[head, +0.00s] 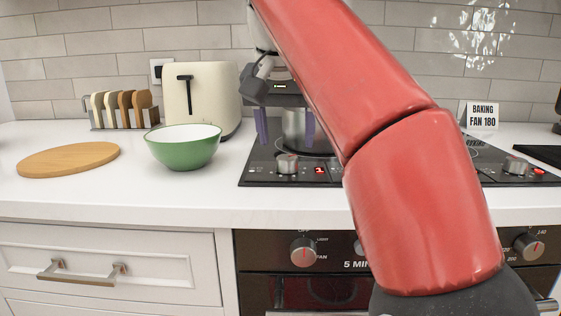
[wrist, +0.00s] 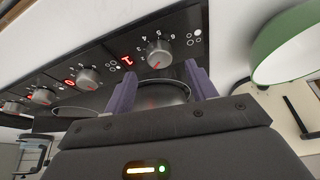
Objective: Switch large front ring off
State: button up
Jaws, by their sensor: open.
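The black hob (head: 262,180) lies in the worktop, with a row of silver knobs along its front edge. The end knob (head: 288,163) shows below my gripper, beside a lit red display (head: 320,170). In the wrist view this knob (wrist: 158,53) has numbers around it, and its red display (wrist: 127,61) reads what looks like 1. Another knob (wrist: 88,78) has a red display that looks like 0. My gripper (head: 285,126) is open above the hob's left part, its purple fingers apart; it also shows in the wrist view (wrist: 162,85). A steel pot (head: 294,124) shows between the fingers. My arm hides the hob's middle.
A green bowl (head: 182,150), a cream toaster (head: 201,95), a toast rack (head: 122,110) and a round wooden board (head: 68,160) stand left of the hob. A sign (head: 482,115) reads BAKING FAN 180. Oven knobs (head: 304,252) sit below the worktop.

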aim_at(288, 157)
jog(key=b+x, duration=0.1)
jog(key=x, duration=0.3)
jog(key=shift+f, duration=0.15)
jog(key=c, duration=1)
jog(key=shift+n, duration=0.4)
jog(key=n+y+p, duration=0.1)
jog(key=n, duration=0.1)
jog(key=n+y+p, duration=0.1)
jog(key=n, duration=0.1)
jog(key=shift+d+n+p, duration=0.2)
jog(key=shift+n+p, duration=0.1)
jog(key=shift+p, duration=0.1)
jog(key=n+y+p, duration=0.1)
jog(key=n, duration=0.1)
jog(key=n+g+p, duration=0.1)
jog(key=n, duration=0.2)
jog(key=shift+y+p, duration=0.3)
jog(key=shift+y, duration=0.1)
